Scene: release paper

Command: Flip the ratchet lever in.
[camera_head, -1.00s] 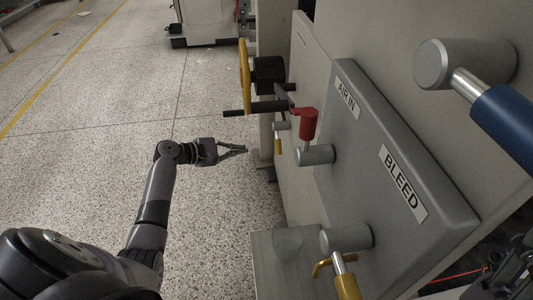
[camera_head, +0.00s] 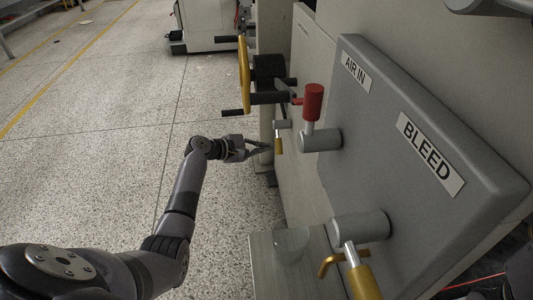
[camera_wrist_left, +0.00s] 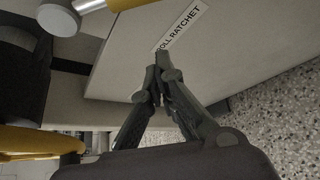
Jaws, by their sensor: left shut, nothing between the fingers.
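The ratchet lever is a small silver knob with a yellow handle (camera_head: 279,146) on the side of the machine, below the red-handled valve. In the left wrist view its silver knob (camera_wrist_left: 59,19) and yellow handle (camera_wrist_left: 122,4) show at the top, cut by the frame edge. A label reading "OLL RATCHET" (camera_wrist_left: 182,26) is beside it, its start covered by my fingertips. My left gripper (camera_head: 266,149) is just left of the lever handle in the head view. In the wrist view the left gripper (camera_wrist_left: 156,78) is shut and empty, fingertips in front of the label. My right gripper is not in view.
A yellow handwheel (camera_head: 244,75) with black handles stands beyond the lever. A red valve handle (camera_head: 313,102), the grey "BLEED" panel (camera_head: 388,155) and a lower yellow valve handle (camera_head: 363,283) are to the right. Open speckled floor (camera_head: 110,150) lies left.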

